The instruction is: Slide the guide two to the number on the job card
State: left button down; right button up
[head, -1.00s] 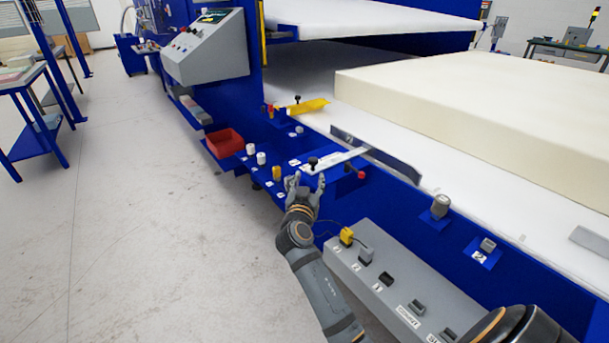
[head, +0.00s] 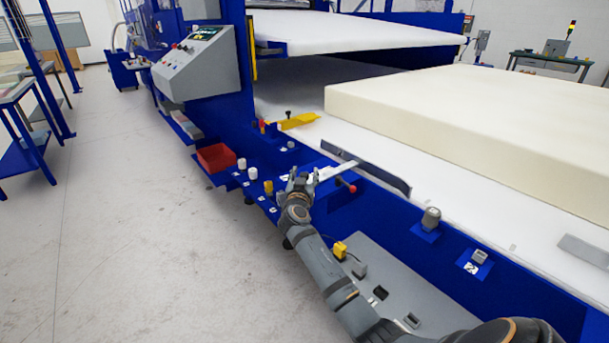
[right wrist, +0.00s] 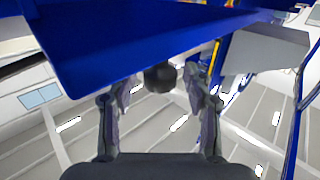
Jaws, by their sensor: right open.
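The guide has a dark upright plate (head: 385,180) on the white bed and a pale flat arm (head: 333,171) reaching towards the machine's near edge. My right gripper (head: 297,179) is at the near end of this arm. In the right wrist view a round black knob (right wrist: 160,77) sits between the spread fingers of my right gripper (right wrist: 160,98), beneath a blue panel (right wrist: 150,45). I see no clear contact with the knob. A red knob (head: 352,188) is just right of the gripper. I cannot make out a job card. My left gripper is out of view.
A red bin (head: 215,158) and white knobs (head: 252,173) lie left of the gripper. A grey box with switches (head: 410,300) lies below my right arm. A large foam block (head: 460,110) lies behind.

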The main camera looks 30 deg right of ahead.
grip_shut()
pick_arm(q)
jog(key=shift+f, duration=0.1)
